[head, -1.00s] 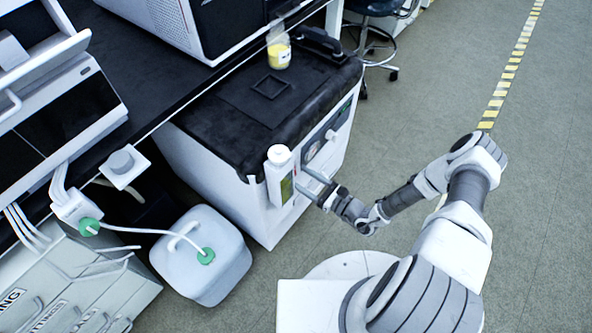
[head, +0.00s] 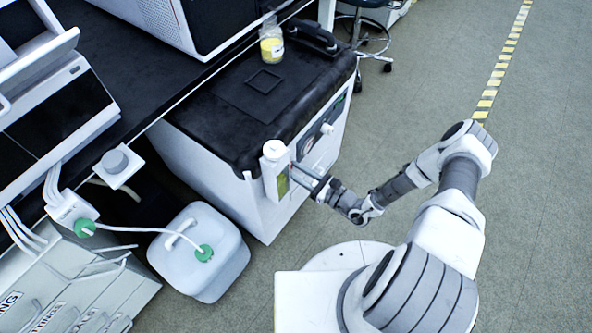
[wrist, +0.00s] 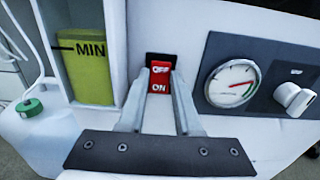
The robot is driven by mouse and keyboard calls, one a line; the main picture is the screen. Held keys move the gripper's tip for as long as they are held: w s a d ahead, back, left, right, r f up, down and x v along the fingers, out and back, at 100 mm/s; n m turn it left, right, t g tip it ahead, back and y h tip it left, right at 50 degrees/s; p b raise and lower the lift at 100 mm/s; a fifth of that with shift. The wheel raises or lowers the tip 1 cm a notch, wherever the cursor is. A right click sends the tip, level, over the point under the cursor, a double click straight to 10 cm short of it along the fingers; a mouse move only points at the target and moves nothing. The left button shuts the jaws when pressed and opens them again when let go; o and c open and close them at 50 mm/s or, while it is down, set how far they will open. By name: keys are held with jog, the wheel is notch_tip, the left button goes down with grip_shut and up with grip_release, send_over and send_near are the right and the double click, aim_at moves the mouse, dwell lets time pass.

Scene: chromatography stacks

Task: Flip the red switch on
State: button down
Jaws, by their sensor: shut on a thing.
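The red switch (wrist: 160,78) is on the white front of a cabinet, in a dark surround. It is marked OFF at the top and ON at the bottom. In the wrist view my gripper (wrist: 162,73) has one finger at each side of the switch and is shut on it. In the head view my gripper (head: 300,172) is at the cabinet front, just right of the white-capped level gauge; the switch itself cannot be made out there. Which way the switch is tipped is hard to tell.
A level gauge marked MIN (wrist: 82,62) is left of the switch. A round dial (wrist: 232,84) and a white knob (wrist: 295,98) are to its right. A white jug (head: 200,252) stands on the floor. A yellow-filled jar (head: 271,42) is on the black top. Floor to the right is clear.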

jog(key=f+t+y+b, duration=0.1)
jog(key=y+b, duration=0.1)
jog(key=b, duration=0.3)
jog(key=shift+t+b, duration=0.3)
jog(key=shift+t, duration=0.1)
jog(key=shift+r, duration=0.1)
jog(key=c, duration=0.6)
grip_release()
